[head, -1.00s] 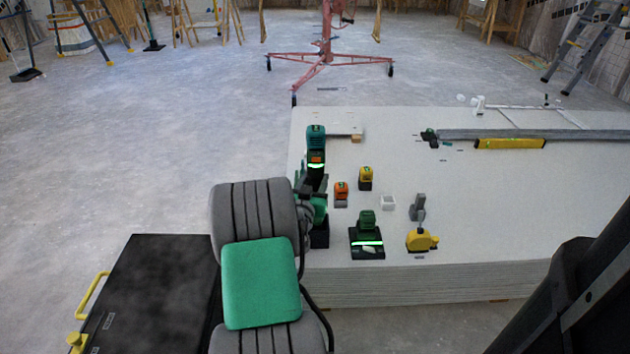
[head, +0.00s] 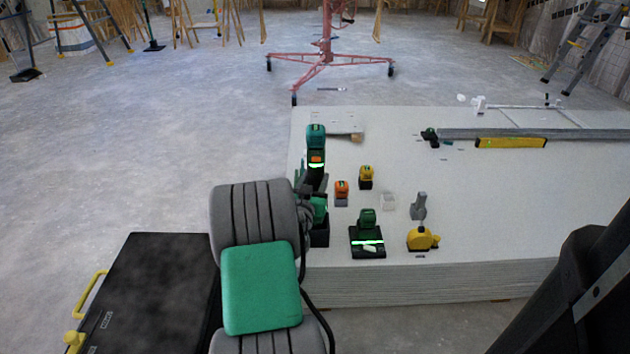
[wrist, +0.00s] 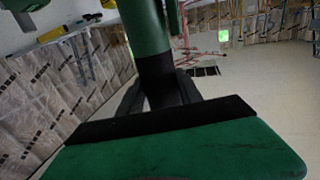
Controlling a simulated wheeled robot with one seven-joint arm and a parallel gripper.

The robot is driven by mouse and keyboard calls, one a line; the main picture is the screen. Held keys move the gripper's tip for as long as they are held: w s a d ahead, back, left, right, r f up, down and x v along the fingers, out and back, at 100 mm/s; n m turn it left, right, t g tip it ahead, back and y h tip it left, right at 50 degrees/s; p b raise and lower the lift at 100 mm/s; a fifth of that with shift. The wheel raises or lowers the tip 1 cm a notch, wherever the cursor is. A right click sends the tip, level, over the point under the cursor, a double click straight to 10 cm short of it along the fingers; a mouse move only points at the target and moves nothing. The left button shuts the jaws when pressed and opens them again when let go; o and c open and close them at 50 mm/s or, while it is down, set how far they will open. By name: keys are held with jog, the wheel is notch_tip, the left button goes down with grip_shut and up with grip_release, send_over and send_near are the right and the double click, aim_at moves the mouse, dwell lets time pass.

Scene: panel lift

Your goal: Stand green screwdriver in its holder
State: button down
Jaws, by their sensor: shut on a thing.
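In the wrist view my gripper (wrist: 160,92) has its dark fingers closed around a green cylindrical handle with a dark lower part, which looks like the green screwdriver (wrist: 150,28). Its far end runs out of the top of the picture. In the head view my grey and green arm covers most of the gripper, at the left edge of the panel stack. A black box-shaped holder (head: 319,236) stands there, partly behind the arm. A green part shows just above it; I cannot tell whether it is the screwdriver, or whether the tip is inside the holder.
On the panel stack (head: 470,220) stand a teal drill (head: 316,145), an orange block (head: 341,188), a yellow block (head: 365,176), a green charger-like tool (head: 367,235) and a yellow tape measure (head: 420,239). A yellow level (head: 510,142) lies farther back. A black case (head: 150,290) is at the lower left.

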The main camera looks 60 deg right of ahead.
dwell(0.5)
jog(key=shift+f+b, duration=0.9)
jog(key=shift+b, duration=0.25)
jog(key=shift+f, duration=0.15)
jog(key=shift+f+b, duration=1.05)
jog(key=shift+b, duration=0.2)
dwell(0.5)
